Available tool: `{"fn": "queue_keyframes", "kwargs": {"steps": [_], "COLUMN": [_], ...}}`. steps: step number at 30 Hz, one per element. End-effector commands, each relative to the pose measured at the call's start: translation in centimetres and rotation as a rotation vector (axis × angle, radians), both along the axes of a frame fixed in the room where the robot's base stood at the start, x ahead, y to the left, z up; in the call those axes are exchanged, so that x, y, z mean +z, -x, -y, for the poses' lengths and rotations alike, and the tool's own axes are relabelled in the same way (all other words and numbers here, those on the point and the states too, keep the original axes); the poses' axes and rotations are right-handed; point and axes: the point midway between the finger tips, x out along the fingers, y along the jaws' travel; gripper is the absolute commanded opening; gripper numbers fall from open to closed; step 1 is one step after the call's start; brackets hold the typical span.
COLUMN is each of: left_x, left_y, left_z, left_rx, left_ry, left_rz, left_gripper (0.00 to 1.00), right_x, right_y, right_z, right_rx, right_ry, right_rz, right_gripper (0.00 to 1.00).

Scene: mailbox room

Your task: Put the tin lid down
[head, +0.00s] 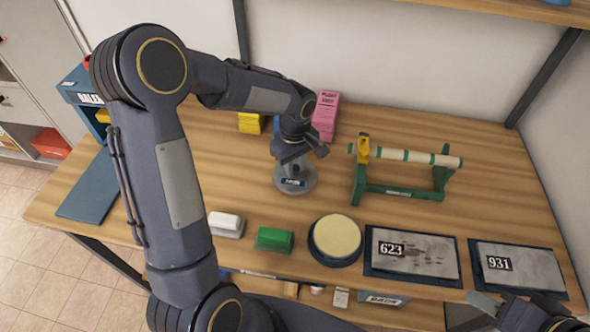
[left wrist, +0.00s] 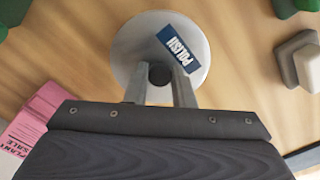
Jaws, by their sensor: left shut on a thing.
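The tin lid is a round silver-grey disc (head: 296,186) with a dark blue POLISH label, and it fills the middle of the left wrist view (left wrist: 136,47). My left gripper (head: 300,156) is shut on the lid's dark knob, pointing down at it; its two fingers (left wrist: 160,77) show on either side of the knob. The lid is level, over or on the wooden table; I cannot tell whether it touches. A dark round tin (head: 318,256) with a pale cream filling stands open in front and to the right. My right gripper (head: 515,312) is partly cut off at the bottom right.
Green and white blocks (head: 275,239) (head: 226,223) sit left of the tin. Plates marked 623 (head: 412,276) and 931 (head: 520,280) lie to its right. A green stand with a roller (head: 404,192) is right of the lid. Pink (head: 325,115) and yellow packs stand behind.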

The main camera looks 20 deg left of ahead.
Motion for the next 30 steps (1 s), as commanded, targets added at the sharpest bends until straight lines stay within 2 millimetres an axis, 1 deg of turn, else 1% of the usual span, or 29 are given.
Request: {"fn": "queue_keyframes", "kwargs": {"steps": [3,6,13,17,18,22,30], "left_x": [-1.9,-2.9,-2.9,-3.4,-3.2,-3.2,-3.1], "left_y": [0.1,0.1,0.1,0.1,0.1,0.1,0.1], "left_z": [0.0,0.0,0.0,0.0,0.0,0.0,0.0], "left_rx": [0.0,0.001,0.001,0.001,0.001,0.001,0.001], "left_ry": [-0.001,0.001,0.0,0.0,0.0,0.0,0.0], "left_rz": [-0.005,-0.003,0.0,0.0,0.0,0.0,0.0], "left_gripper": [0.0,0.0,0.0,0.0,0.26,0.43,0.44], "right_x": [0.2,0.2,0.1,-0.4,-0.2,-0.2,-0.1], "right_y": [0.0,0.0,0.0,0.0,0.0,0.0,0.0], "right_z": [0.0,0.0,0.0,0.0,0.0,0.0,0.0], "right_rx": [0.0,0.0,0.0,0.0,0.0,0.0,0.0], "right_ry": [0.0,0.0,0.0,0.0,0.0,0.0,0.0], "right_rz": [0.0,0.0,0.0,0.0,0.0,0.0,0.0], "right_gripper": [0.36,0.36,0.36,0.36,0.36,0.36,0.36]}}
